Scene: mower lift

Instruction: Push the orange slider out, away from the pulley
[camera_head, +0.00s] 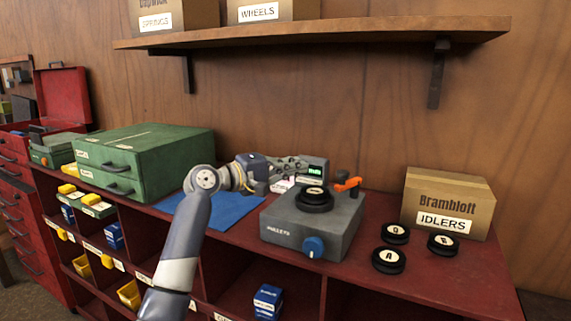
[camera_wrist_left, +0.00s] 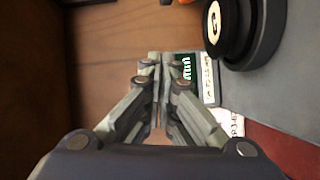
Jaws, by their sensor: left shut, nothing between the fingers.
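The orange slider (camera_head: 348,184) sits on a post at the back right of the grey tester box (camera_head: 315,228). A black pulley (camera_head: 314,199) lies on top of the box, left of the slider. My left gripper (camera_head: 302,164) is shut and empty, behind the pulley and close to the small green-lit display (camera_head: 314,172), apart from the slider. In the left wrist view its fingers (camera_wrist_left: 160,58) are together, with the pulley (camera_wrist_left: 236,30) to their upper right. Only a sliver of orange shows at that view's top edge. My right gripper is out of view.
Several loose black pulleys (camera_head: 388,260) lie right of the box, before an IDLERS carton (camera_head: 448,204). A blue knob (camera_head: 313,247) is on the box front. A blue mat (camera_head: 228,211) and green drawer case (camera_head: 145,158) are left. A shelf (camera_head: 320,33) hangs above.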

